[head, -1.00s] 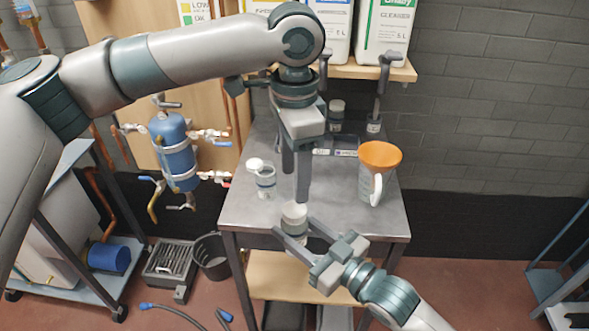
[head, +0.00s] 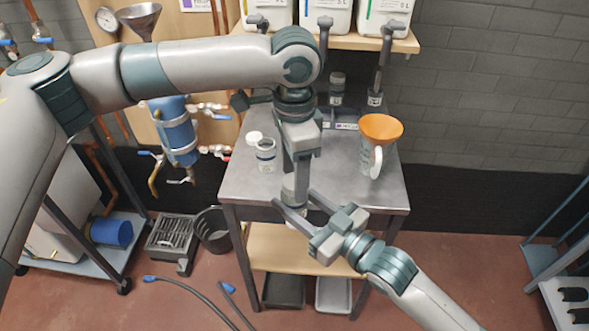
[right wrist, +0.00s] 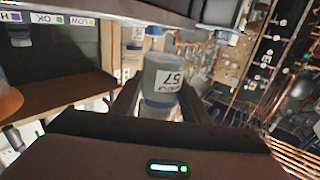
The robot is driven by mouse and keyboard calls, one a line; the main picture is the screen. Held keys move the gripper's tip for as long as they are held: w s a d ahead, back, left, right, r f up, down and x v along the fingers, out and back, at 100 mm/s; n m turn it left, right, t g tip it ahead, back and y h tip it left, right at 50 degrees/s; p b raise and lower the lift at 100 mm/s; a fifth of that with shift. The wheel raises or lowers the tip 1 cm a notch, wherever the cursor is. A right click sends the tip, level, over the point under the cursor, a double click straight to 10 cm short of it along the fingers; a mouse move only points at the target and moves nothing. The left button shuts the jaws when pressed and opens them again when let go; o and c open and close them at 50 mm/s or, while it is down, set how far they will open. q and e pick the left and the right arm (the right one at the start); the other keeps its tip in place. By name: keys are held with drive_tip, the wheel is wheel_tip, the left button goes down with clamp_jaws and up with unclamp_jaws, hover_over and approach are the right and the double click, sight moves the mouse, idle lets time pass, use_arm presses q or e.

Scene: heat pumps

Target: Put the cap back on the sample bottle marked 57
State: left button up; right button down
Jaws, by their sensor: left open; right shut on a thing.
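The sample bottle marked 57 (right wrist: 165,80) is shut in my right gripper (head: 308,212). In the right wrist view its label and number appear upside down. In the head view the bottle (head: 289,186) is at the table's front edge, partly hidden by the left fingers. My left gripper (head: 300,188) is open, pointing down right at the bottle's top; I cannot tell whether it touches. Whether bottle 57 has a cap on is hidden.
A jug (head: 370,160) with an orange funnel (head: 380,128) stands at the table's right. A capped bottle (head: 337,90) stands at the back. White canisters (head: 384,18) sit on the shelf above. A black bin (head: 213,232) is on the floor at left.

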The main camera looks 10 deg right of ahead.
use_arm(q)
drive_tip(key=shift+c, duration=0.5)
drive_tip(key=c, duration=1)
drive_tip(key=o, duration=1.2)
drive_tip(key=shift+r, duration=0.1)
wheel_tip(320, 180, up, 12)
drive_tip(key=shift+f, duration=0.1)
